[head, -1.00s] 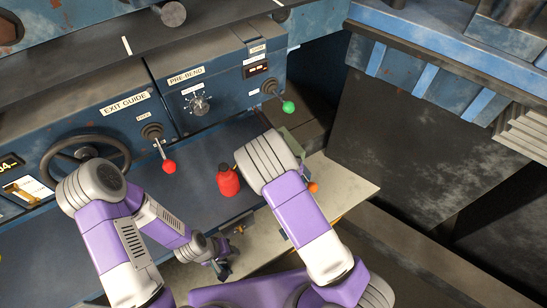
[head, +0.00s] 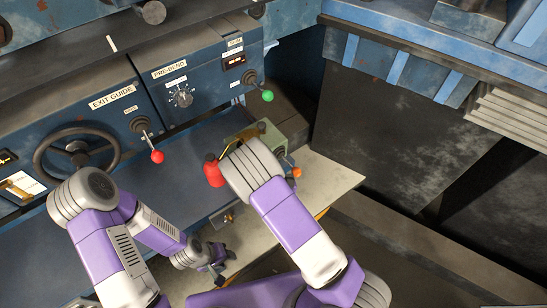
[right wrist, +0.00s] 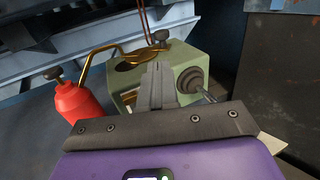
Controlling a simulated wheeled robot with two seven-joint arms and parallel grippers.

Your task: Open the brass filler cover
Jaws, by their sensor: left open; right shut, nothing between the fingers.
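The brass filler cover (right wrist: 176,53) is a brass-coloured piece on top of a green box (right wrist: 203,61), beside a dark round patch. A dark knob stands by it. I cannot tell for sure whether it is raised. The green box also shows in the head view (head: 290,130), partly behind my right arm. My right gripper (right wrist: 161,70) is shut and empty, its fingertips in front of the box near its top; contact is unclear. In the head view my right arm hides it. My left gripper (head: 219,268) is open and empty, low by the bench edge, away from the box.
A red oil can (right wrist: 78,112) with a curved brass spout stands left of the box, close to my right arm in the head view (head: 213,171). Levers with red (head: 157,157) and green (head: 267,96) knobs project from the blue panel. The blue bench top left of the can is clear.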

